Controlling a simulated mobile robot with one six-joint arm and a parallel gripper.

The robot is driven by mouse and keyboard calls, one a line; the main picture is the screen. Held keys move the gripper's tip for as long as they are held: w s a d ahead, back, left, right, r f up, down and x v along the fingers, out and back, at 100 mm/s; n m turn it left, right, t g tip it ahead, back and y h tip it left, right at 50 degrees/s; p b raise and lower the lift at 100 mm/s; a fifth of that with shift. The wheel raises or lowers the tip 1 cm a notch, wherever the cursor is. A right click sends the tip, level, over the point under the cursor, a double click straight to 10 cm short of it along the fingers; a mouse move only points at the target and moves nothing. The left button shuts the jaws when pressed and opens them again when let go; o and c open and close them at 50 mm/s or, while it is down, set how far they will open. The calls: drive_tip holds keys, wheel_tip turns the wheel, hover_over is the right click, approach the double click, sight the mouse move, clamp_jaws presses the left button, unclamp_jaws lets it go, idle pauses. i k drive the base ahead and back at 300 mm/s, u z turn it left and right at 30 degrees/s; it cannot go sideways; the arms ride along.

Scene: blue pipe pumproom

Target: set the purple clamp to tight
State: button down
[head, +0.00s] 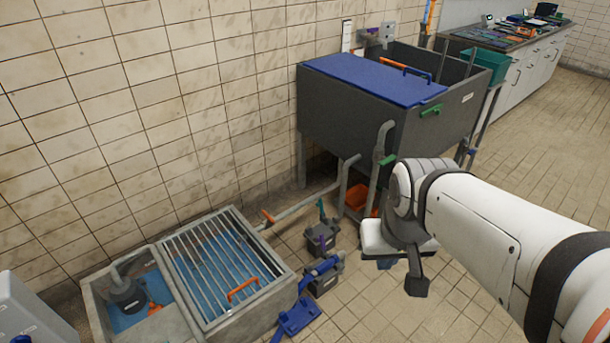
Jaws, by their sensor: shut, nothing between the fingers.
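A small purple part (320,242), which looks like the purple clamp, shows on a dark grey box (329,232) on the floor, right of the grated basin. It is too small to tell whether it is tight or loose. My gripper (416,286) hangs at the end of my white arm, to the right of the purple part and apart from it. It is shut and holds nothing that I can see. Its fingers are dark and hard to make out.
A second dark box (326,284) with a blue pipe (318,270) stands just in front. The concrete basin (270,302) with a metal grate lies left. A grey tank (345,118) with a blue lid (375,78) stands behind. An orange bin (357,198) sits beneath it. Floor at right is clear.

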sight(320, 239)
drive_tip(key=u, duration=0.1)
drive_tip(key=i, duration=1)
